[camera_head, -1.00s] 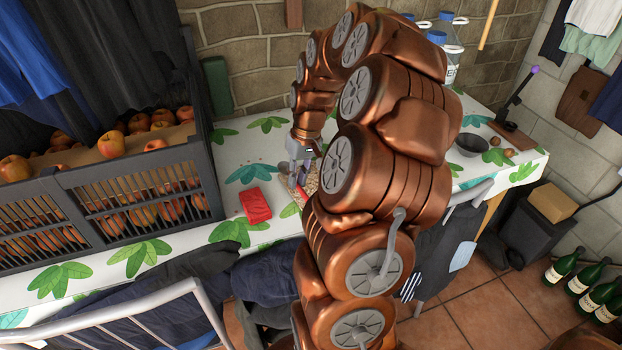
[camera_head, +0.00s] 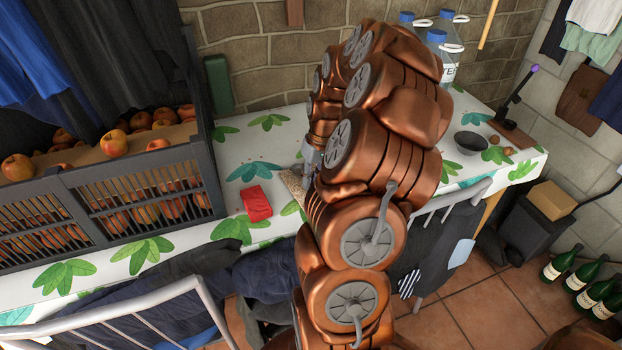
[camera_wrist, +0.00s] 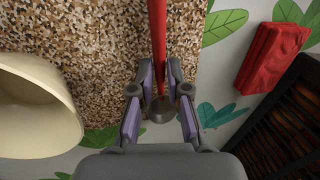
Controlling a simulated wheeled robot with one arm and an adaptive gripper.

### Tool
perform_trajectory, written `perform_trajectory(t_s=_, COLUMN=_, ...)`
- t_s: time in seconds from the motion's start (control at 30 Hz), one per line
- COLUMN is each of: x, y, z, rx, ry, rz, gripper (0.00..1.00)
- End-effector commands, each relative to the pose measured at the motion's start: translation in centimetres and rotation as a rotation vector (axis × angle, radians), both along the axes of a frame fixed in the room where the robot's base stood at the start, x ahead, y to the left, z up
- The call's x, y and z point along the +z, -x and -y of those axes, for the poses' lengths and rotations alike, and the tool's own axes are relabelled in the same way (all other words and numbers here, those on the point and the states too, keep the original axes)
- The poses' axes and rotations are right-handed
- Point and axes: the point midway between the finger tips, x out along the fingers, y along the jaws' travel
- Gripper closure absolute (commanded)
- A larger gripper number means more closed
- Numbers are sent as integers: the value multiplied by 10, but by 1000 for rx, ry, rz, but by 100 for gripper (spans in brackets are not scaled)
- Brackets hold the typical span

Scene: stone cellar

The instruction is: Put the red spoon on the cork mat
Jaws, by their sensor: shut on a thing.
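In the wrist view my gripper (camera_wrist: 160,92) is shut on the red spoon (camera_wrist: 157,35). The red handle runs from between the fingers to the top edge of the picture, and a dark rounded end shows just below the fingertips. The speckled brown cork mat (camera_wrist: 100,45) lies under the handle and to its left. I cannot tell whether the spoon touches the mat. In the head view a strip of the mat (camera_head: 292,184) shows beside my arm. There the arm hides the spoon and most of the gripper.
A cream bowl-like vessel (camera_wrist: 30,110) stands at the left in the wrist view, close to the mat. A red packet (camera_head: 256,203) lies left of the mat in the head view. A dark apple crate (camera_head: 150,190) stands further left. A dark bowl (camera_head: 471,143) is at the right.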

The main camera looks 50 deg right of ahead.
Motion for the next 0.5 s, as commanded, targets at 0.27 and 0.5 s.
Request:
perform_trajectory(t_s=0.27, x=-3, y=0, z=0, rx=0, ry=0, rz=0, gripper=68)
perform_trajectory(t_s=0.5, x=-3, y=0, z=0, rx=0, ry=0, rz=0, gripper=59)
